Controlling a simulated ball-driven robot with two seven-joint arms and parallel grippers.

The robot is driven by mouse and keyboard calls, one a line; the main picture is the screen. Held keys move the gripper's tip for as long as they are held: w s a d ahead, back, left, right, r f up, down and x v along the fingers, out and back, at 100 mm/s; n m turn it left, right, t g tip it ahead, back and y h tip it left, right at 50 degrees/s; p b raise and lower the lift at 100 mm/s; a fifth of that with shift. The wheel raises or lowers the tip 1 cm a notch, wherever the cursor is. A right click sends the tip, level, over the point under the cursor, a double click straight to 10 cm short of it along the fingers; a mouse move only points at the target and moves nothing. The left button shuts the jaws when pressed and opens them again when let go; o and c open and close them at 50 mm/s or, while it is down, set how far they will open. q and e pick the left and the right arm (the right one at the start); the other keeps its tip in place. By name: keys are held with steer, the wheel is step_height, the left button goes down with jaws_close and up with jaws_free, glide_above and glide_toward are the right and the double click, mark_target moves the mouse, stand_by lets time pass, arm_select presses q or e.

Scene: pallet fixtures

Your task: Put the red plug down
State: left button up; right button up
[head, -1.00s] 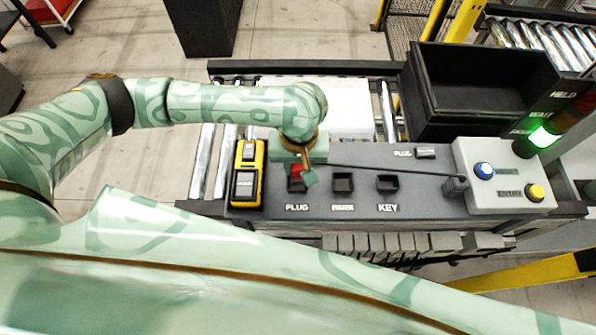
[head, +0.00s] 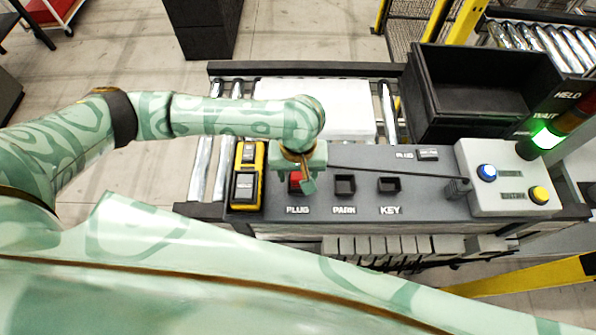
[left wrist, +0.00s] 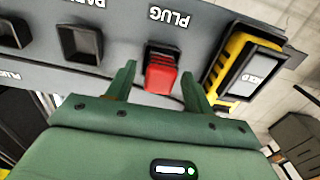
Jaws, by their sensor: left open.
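The red plug (head: 295,182) sits in the socket over the PLUG label on the grey panel (head: 350,165). It also shows in the left wrist view (left wrist: 161,74). My left gripper (head: 298,184) is right over it. In the left wrist view the two green fingers of the gripper (left wrist: 158,82) stand apart, one on each side of the plug, with a gap visible around it. The gripper body hides part of the plug in the head view. My right gripper is not in view.
Empty PARK (head: 344,186) and KEY (head: 389,186) sockets lie to the right. A yellow-black device (head: 246,177) stands close on the left. A black cable runs right to a post (head: 457,188). A button box (head: 510,178) and black bin (head: 470,90) are farther right.

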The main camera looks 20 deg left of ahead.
mark_target(298, 174)
arm_select(q)
step_height(298, 174, up, 12)
steer(key=p, duration=0.3)
steer(key=shift+p, duration=0.35)
steer(key=shift+f, duration=0.1)
